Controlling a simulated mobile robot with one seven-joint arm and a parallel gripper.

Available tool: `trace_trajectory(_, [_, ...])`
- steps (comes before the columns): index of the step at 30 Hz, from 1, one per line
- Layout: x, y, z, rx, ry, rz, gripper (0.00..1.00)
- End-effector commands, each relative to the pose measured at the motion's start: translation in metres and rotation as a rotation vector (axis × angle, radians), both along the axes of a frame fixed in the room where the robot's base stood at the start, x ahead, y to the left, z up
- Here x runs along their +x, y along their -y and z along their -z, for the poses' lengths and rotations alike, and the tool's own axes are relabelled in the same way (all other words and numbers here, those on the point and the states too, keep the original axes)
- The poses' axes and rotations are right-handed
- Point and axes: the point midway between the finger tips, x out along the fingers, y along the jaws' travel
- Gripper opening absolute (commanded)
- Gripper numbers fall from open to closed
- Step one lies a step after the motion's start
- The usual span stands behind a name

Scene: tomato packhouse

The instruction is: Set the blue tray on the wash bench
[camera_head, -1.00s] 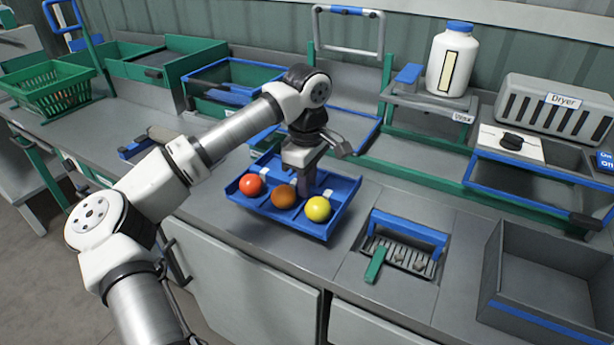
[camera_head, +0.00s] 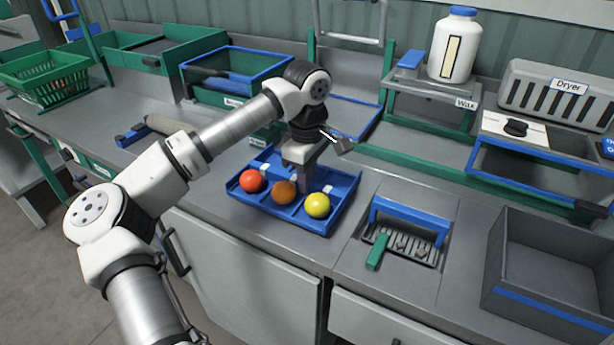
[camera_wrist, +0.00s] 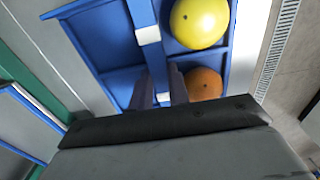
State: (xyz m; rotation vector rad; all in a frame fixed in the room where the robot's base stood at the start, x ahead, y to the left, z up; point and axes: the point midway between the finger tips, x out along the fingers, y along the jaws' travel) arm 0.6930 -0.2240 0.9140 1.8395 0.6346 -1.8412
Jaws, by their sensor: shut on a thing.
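The blue tray (camera_head: 283,212) is at the middle of the grey bench top (camera_head: 215,190) in the head view. Its front compartments hold a red tomato (camera_head: 251,180), an orange one (camera_head: 284,192) and a yellow one (camera_head: 317,205). My gripper (camera_head: 307,182) points down and is shut on the tray's middle part, behind the tomatoes. In the wrist view the fingers (camera_wrist: 160,88) meet at a blue divider beside the orange tomato. The tray looks about level, at or just above the bench; I cannot tell whether it touches.
A sunken grate (camera_head: 402,245) with a green handle and blue bar lies right of the tray. A grey bin (camera_head: 545,265) stands further right. Behind are a wax stand with a white bottle (camera_head: 455,48) and a dryer (camera_head: 560,95). Green crates and a basket (camera_head: 45,80) stand left.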

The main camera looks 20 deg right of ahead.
Motion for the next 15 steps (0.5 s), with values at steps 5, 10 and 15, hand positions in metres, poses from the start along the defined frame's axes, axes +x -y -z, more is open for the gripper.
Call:
trace_trajectory(5, [0.0000,0.0000,0.0001,0.000,0.000,0.000,0.00])
trace_trajectory(10, [0.0000,0.0000,0.0025,0.000,0.000,0.000,0.00])
trace_trajectory(15, [0.0000,0.0000,0.0051,0.000,0.000,0.000,0.00])
